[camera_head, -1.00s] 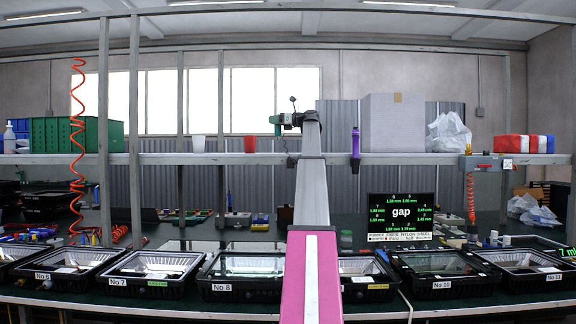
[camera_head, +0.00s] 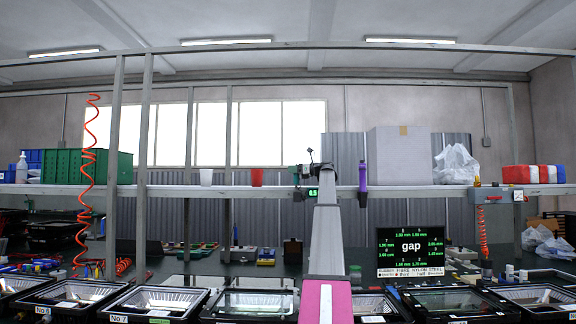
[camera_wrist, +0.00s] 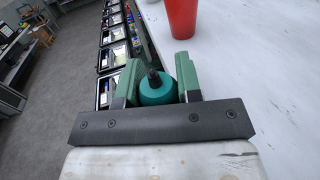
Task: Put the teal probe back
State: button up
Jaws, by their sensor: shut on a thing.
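The teal probe (camera_wrist: 157,90) has a rounded body and a dark tip. In the wrist view it sits between the two green finger pads of my gripper (camera_wrist: 157,84), which is shut on it. In the head view my gripper (camera_head: 297,173) is beside the upper shelf, close to its level, and the probe is too small there to make out clearly. A small green readout showing about 0.5 (camera_head: 313,192) is beside my wrist.
A red cup (camera_wrist: 181,16) stands on the white shelf (camera_wrist: 245,70), just beyond the probe. Floodlight housings (camera_head: 150,304) line the bench below. A "gap" monitor (camera_head: 411,247) stands behind them.

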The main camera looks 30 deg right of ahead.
jog(key=shift+w+d+f, duration=0.1)
jog(key=shift+d+f, duration=0.05)
jog(key=shift+f, duration=0.85)
jog(key=shift+d+f, duration=0.1)
jog(key=shift+f, duration=0.9)
jog(key=o, duration=0.9)
jog(key=shift+c, duration=0.2)
jog(key=shift+f, duration=0.2)
jog(key=v, duration=1)
jog(key=shift+s, duration=0.55)
jog(key=shift+f, duration=0.1)
